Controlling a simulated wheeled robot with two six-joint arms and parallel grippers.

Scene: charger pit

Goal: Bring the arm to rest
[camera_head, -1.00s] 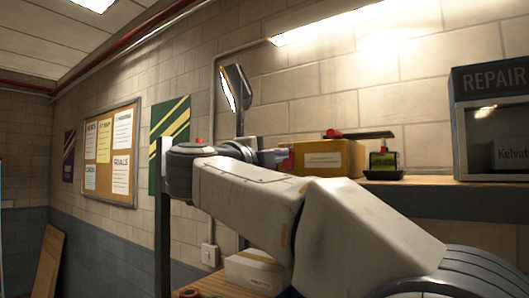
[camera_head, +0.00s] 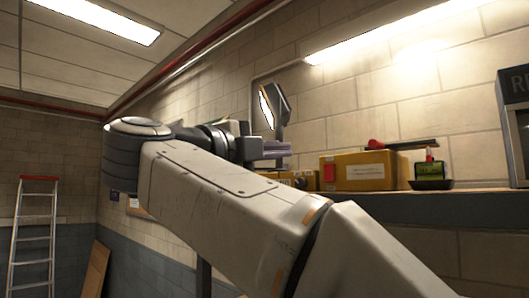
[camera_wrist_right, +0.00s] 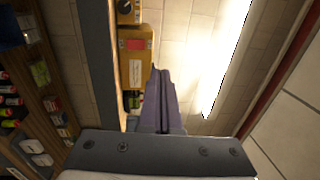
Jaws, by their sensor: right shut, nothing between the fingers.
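My right arm reaches across the head view from the lower right, its wrist bent at the left. My right gripper (camera_head: 278,148) points right in front of the block wall, above the shelf. In the right wrist view its purple-grey fingers (camera_wrist_right: 159,98) are together with nothing between them. In that view they overlap the edge of a yellow box, but I cannot tell the gap. My left gripper is in neither view.
A shelf (camera_head: 455,208) on the right holds a yellow box (camera_head: 357,171) and a green-screened device (camera_head: 427,172). A dark lamp (camera_head: 274,103) stands behind my gripper. A ladder (camera_head: 34,235) stands at the far left. A cabinet (camera_head: 514,125) is at the right edge.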

